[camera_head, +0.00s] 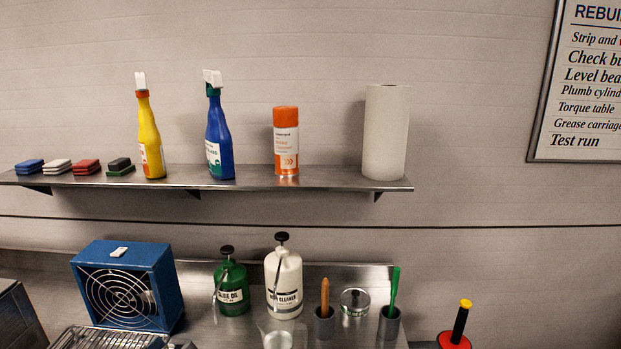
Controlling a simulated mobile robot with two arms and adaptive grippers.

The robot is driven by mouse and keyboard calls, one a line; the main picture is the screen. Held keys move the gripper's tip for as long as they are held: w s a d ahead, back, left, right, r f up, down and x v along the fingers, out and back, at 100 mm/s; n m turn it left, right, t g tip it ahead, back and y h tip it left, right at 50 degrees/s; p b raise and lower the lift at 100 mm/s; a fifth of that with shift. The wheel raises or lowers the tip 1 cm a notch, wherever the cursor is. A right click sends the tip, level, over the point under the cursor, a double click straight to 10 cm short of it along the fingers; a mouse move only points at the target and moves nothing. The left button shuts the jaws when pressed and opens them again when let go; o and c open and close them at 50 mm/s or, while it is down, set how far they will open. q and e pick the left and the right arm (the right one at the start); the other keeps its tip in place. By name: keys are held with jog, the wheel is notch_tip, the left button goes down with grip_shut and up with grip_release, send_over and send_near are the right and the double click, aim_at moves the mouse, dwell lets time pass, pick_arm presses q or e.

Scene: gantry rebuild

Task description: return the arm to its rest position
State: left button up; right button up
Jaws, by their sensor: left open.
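Only a small dark piece of my left gripper (176,344) shows, at the bottom edge just below the blue fan box. Its fingers are open, and I see nothing held in them. The rest of the left arm is below the frame. My right gripper is not in view.
A steel wall shelf (330,179) holds sponges, a yellow bottle (150,135), a blue bottle (219,135), a spray can (286,142) and a paper roll (385,132). Below stand a blue fan box (160,284), a green pump bottle (232,288), a white pump bottle (285,285) and tool cups.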

pick_arm(q)
jog(key=s+a+n+t+y, duration=0.2)
jog(key=a+n+y, duration=0.5)
jog(key=n+y, duration=0.7)
jog(key=s+a+f+n+g, duration=0.2)
jog(key=s+f+n+g, duration=0.35)
jog(key=f+n, duration=0.6)
jog(key=s+d+f+n+g+h, duration=0.35)
jog(key=s+d+f+g, duration=0.2)
jog(key=s, duration=0.25)
jog(key=s+d+f+n+g+h, duration=0.2)
jog(key=s+d+f+n+g, duration=0.3)
jog(key=s+d, duration=0.25)
notch_tip(320, 180, down, 33)
jog(key=s+a+g+b, duration=0.1)
jog(key=s+b, duration=0.1)
jog(key=b, duration=0.4)
jog(key=s+a+f+g+b, duration=0.1)
jog(key=s+a+f+b, duration=0.2)
jog(key=s+f, duration=1.3)
notch_tip(320, 180, down, 4)
jog(key=shift+s+r+m+g+b, duration=0.2)
jog(key=shift+s+m+g+b, duration=0.15)
jog(key=shift+m+b, duration=0.1)
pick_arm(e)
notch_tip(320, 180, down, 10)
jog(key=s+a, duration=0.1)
